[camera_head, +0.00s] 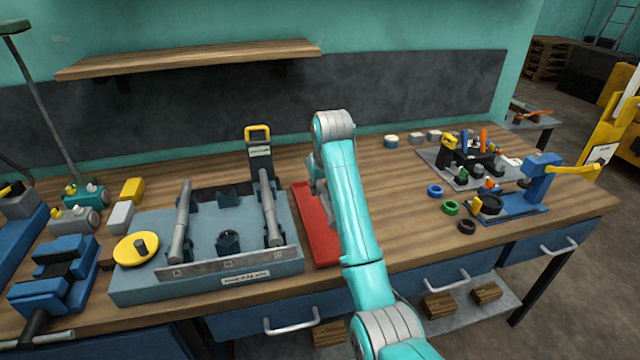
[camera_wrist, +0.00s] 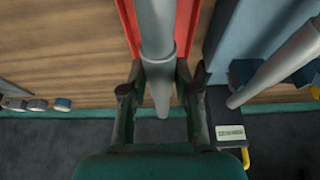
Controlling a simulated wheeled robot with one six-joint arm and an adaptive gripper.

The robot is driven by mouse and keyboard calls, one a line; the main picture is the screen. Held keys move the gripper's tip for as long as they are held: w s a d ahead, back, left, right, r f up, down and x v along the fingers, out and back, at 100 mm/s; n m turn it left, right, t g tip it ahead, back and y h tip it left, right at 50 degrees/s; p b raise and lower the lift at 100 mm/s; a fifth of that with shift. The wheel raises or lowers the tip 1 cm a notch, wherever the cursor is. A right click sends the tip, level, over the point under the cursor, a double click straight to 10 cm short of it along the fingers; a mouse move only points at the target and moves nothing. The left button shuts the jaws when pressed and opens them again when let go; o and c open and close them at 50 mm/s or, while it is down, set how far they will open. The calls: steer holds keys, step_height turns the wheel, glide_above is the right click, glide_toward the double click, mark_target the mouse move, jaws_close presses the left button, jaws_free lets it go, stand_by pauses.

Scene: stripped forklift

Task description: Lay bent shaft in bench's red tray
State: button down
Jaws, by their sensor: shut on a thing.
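My gripper (camera_wrist: 160,88) is shut on a grey stepped shaft (camera_wrist: 157,30), with one finger on each side near its collar. The shaft lies lengthwise in line with the red tray (camera_wrist: 128,20) behind it. I cannot tell whether it touches the tray floor, and no bend is clear in the part that shows. In the head view the red tray (camera_head: 315,235) lies on the bench, right of the blue-grey fixture. My arm covers its right side and hides the held shaft. My gripper (camera_head: 318,190) is mostly hidden there, over the tray.
The fixture (camera_head: 140,292) holds two grey shafts, left (camera_head: 182,220) and right (camera_head: 270,215); its middle place is empty. A yellow-handled object (camera_head: 259,150) stands behind it. Coloured rings (camera_head: 451,208) and a blue press (camera_head: 538,185) stand at the right. Bench between tray and rings is clear.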

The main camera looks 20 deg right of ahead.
steer(key=shift+w+f, duration=0.1)
steer(key=shift+f, duration=3.95)
steer(key=c, duration=0.8)
jaws_free()
steer(key=shift+o, duration=1)
steer(key=shift+f, duration=0.2)
steer(key=o, duration=0.4)
steer(key=shift+r, duration=0.1)
